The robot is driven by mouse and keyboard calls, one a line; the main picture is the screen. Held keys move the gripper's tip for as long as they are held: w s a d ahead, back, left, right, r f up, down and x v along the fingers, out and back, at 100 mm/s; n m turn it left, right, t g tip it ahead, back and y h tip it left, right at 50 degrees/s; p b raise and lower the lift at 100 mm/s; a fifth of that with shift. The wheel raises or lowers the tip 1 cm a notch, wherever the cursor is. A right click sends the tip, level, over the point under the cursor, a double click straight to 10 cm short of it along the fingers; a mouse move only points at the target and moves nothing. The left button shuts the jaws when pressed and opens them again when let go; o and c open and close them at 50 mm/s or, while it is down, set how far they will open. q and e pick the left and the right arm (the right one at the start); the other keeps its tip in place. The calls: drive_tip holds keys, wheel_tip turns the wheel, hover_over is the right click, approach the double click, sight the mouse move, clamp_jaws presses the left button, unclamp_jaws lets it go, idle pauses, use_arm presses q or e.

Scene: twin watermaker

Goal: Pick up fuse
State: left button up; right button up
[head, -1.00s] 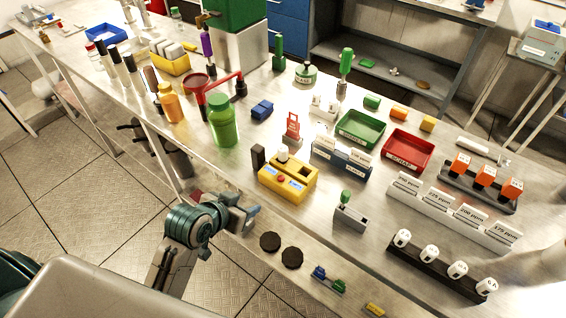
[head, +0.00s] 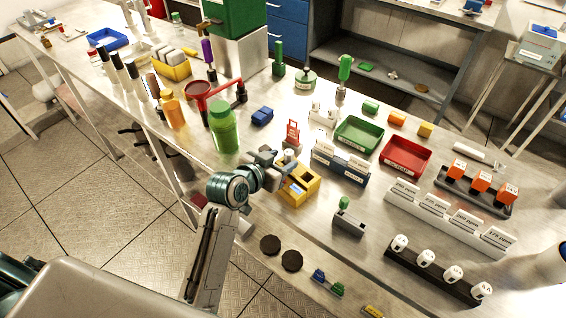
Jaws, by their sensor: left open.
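A yellow box (head: 299,192) with slots in its top stands near the front edge of the bench. A small white cylinder (head: 289,154) shows at its back left end, partly hidden by my gripper; I cannot tell for certain whether it is the fuse. My left gripper (head: 280,164) is open at the left end of the yellow box, close to the cylinder. It covers that end of the box, and I see nothing held between its fingers. My right gripper is not in view.
A green bottle (head: 224,128) stands close to the left of my gripper. A grey holder (head: 348,222) is to the right. Two black discs (head: 281,252) lie in front.

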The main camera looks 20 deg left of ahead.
use_arm(q)
drive_tip(key=shift+x, duration=0.8)
drive_tip(key=shift+a, duration=0.1)
drive_tip(key=c, duration=1.1)
clamp_jaws()
